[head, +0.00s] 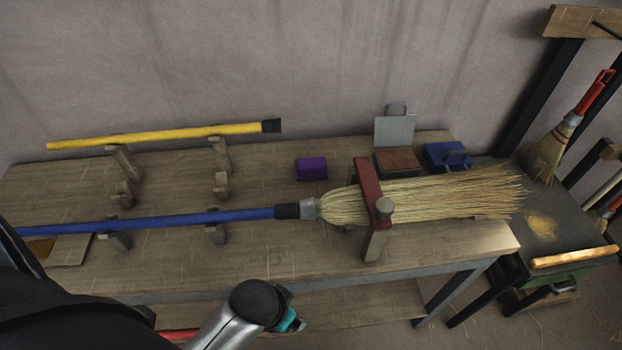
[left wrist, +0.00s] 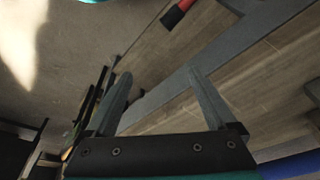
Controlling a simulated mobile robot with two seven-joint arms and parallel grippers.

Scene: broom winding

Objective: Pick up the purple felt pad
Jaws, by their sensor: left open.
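The purple felt pad (head: 311,168) lies on the wooden bench, behind the blue broom handle and left of the red clamp bar. It does not show in the left wrist view. My left gripper (left wrist: 160,88) shows in the left wrist view with its two fingers spread and nothing between them. In the head view its arm is at the bottom, in front of the bench edge and well short of the pad; the fingers are hidden there. My right gripper is in neither view.
The broom with blue handle (head: 170,219) and straw bristles (head: 450,196) lies across supports, clamped under a red bar (head: 368,188). A yellow handle (head: 165,135) rests behind on posts. Right of the pad are a brown block (head: 397,163) and a blue box (head: 446,156).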

